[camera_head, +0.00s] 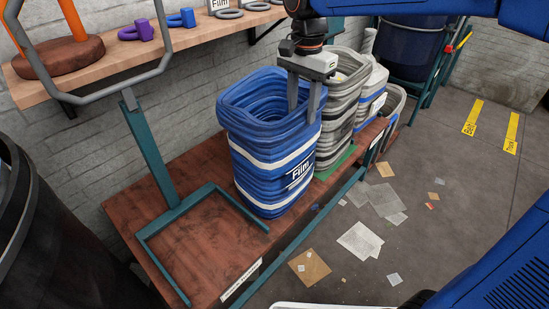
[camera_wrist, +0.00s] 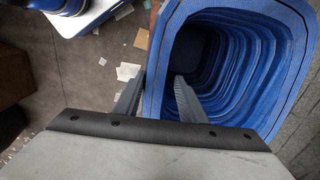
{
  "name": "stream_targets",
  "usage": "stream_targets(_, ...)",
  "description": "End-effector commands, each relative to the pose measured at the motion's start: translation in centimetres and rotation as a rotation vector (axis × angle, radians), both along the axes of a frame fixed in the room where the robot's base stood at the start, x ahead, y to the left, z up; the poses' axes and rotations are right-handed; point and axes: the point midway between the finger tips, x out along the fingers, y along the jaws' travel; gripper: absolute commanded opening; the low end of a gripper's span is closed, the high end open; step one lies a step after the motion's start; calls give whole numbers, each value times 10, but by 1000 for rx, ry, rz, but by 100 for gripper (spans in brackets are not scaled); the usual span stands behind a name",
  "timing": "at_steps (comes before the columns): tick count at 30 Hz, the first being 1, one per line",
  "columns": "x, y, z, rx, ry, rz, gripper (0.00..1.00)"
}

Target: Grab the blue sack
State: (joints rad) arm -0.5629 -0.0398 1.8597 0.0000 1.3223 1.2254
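The blue sack (camera_head: 265,145) with white bands and a "Film" label stands upright and open-topped on the brown wooden bench. My gripper (camera_head: 303,108) is above its right rim, pointing down. One finger is inside the opening and the other is outside. In the wrist view the gripper (camera_wrist: 157,95) straddles the near-left wall of the blue sack (camera_wrist: 289,70), with the wall between the fingers. The fingers are apart, with a gap visible around the wall. The sack's interior is dark and looks empty.
Grey sacks (camera_head: 342,105) and a white one (camera_head: 371,95) stand close on the right. A teal metal frame (camera_head: 150,160) rises from the bench (camera_head: 125,205) on the left. A wooden shelf (camera_head: 130,65) runs along the wall behind. Paper scraps (camera_head: 360,241) litter the floor.

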Motion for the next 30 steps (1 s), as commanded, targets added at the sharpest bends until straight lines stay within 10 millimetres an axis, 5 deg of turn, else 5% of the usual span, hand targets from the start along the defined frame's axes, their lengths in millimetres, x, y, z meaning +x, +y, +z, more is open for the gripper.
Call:
stream_targets(10, 0, 0, -9, 0, 0, 0, 37)
stream_targets(16, 0, 0, -9, 0, 0, 0, 0)
stream_targets(30, 1, 0, 6, 2, -3, 0, 0)
